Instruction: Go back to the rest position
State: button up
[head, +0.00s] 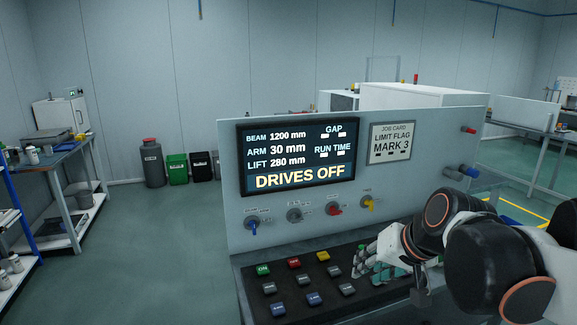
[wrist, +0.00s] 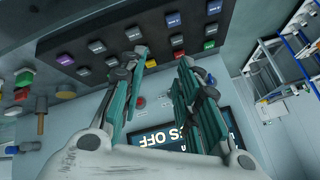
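The panel fixture (head: 300,215) stands in front of me with a lit screen (head: 297,157) reading "DRIVES OFF", beam 1200 mm, arm 30 mm and lift 280 mm. Its sloped button deck (head: 330,303) carries several coloured buttons. My gripper (head: 362,262) is over the right part of the deck and hides some of it. In the wrist view my gripper (wrist: 163,58) has its two teal fingers apart, with nothing between them. The button deck (wrist: 100,12) shows beyond the fingertips and the screen (wrist: 230,122) appears upside down behind them. I cannot tell any fingertip contact with the deck.
A row of knobs (head: 294,215) sits under the screen, and a job card (head: 390,142) reads "LIMIT FLAG MARK 3". A workbench (head: 62,155) stands at left; the floor (head: 160,230) between is clear.

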jog(key=s+d+f+n+h, duration=0.1)
jog(key=s+f, duration=0.1)
jog(key=s, duration=0.5)
jog(key=s+d+f+n+h, duration=0.1)
jog(key=s+f+h, duration=0.1)
jog(key=s, duration=0.5)
jog(key=shift+d+f, duration=0.25)
jog(key=shift+d, duration=0.1)
jog(key=shift+c, duration=0.2)
dwell(1.1)
